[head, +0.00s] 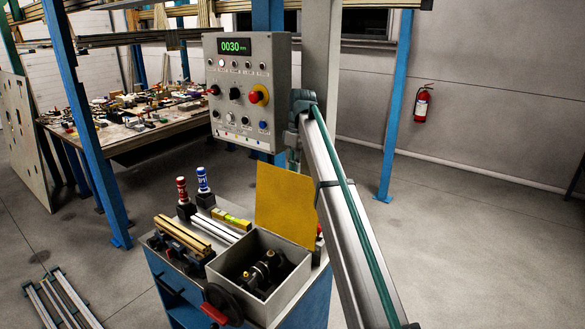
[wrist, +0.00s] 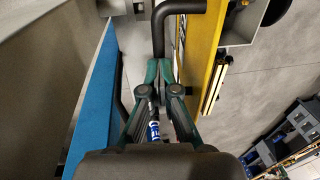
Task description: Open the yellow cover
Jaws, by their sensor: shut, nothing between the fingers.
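The yellow cover (head: 285,203) stands roughly upright at the back edge of an open grey box (head: 228,267) in the head view. A black mechanism (head: 262,271) shows inside the box. In the wrist view the yellow cover (wrist: 200,45) is seen steeply, just right of my gripper (wrist: 165,66). A black bent handle (wrist: 160,28) runs beside the cover, at my fingertips. My fingers are shut with nothing between them; whether they touch the handle or cover I cannot tell. My gripper is not clearly visible in the head view.
A control panel (head: 253,92) stands behind the cover. Red (head: 182,190) and blue (head: 202,180) capped bottles, a yellow level (head: 231,218) and a black handwheel (head: 222,304) are around the box. A cluttered table (head: 135,140) stands at the back left. Floor at right is clear.

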